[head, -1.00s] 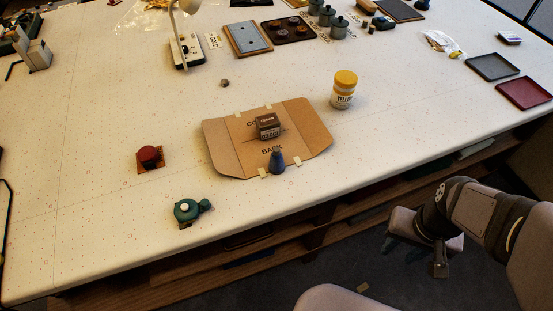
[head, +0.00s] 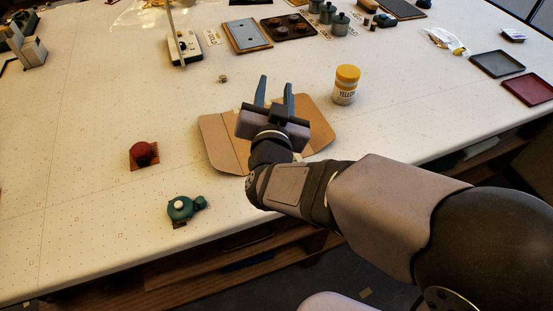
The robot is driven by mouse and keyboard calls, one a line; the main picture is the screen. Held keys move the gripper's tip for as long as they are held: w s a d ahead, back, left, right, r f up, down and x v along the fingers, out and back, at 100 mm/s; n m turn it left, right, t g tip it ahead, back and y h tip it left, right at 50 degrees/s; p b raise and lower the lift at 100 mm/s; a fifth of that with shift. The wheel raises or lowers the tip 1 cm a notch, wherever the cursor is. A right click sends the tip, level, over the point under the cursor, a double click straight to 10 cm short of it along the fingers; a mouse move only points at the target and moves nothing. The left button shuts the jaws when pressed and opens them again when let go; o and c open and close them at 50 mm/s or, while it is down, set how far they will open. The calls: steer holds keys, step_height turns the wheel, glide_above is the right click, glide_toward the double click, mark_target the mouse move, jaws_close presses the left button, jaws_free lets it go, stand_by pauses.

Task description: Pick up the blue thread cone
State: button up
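My gripper (head: 275,90) is over the brown cardboard sheet (head: 217,145) in the head view, with its two dark fingers spread apart and nothing seen between them. The blue thread cone is hidden now behind my gripper and wrist. In the earlier frame it stood upright at the near edge of the cardboard. How high my gripper is above the cardboard cannot be told.
A yellow-lidded jar (head: 345,86) stands right of the cardboard. A dark red object (head: 142,152) and a green tape-like device (head: 181,208) stand to its left. Two trays, grey (head: 497,63) and red (head: 529,90), lie at the right. The left table area is mostly clear.

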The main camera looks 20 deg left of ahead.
steer(key=s+d+f+h, duration=0.1)
steer(key=s+f, duration=0.2)
steer(key=s, duration=0.1)
steer(key=s+d+f+t+h+b, duration=0.1)
steer(key=s+f, duration=0.3)
steer(key=s+f+t+h+b, duration=0.1)
steer(key=s+f, duration=0.2)
steer(key=s, duration=0.1)
steer(key=shift+d+f+n+h, duration=0.2)
steer(key=shift+d+n+h, duration=0.2)
steer(key=shift+s+d+f, duration=0.15)
steer(key=shift+d, duration=0.1)
steer(key=shift+w+a+f+p, duration=0.2)
steer(key=shift+w+p, duration=0.35)
steer(key=shift+w, duration=1.3)
steer(key=shift+w+a+f+p, duration=0.15)
steer(key=shift+w+p, duration=0.35)
steer(key=shift+w, duration=1.3)
steer(key=shift+r, duration=0.1)
jaws_close()
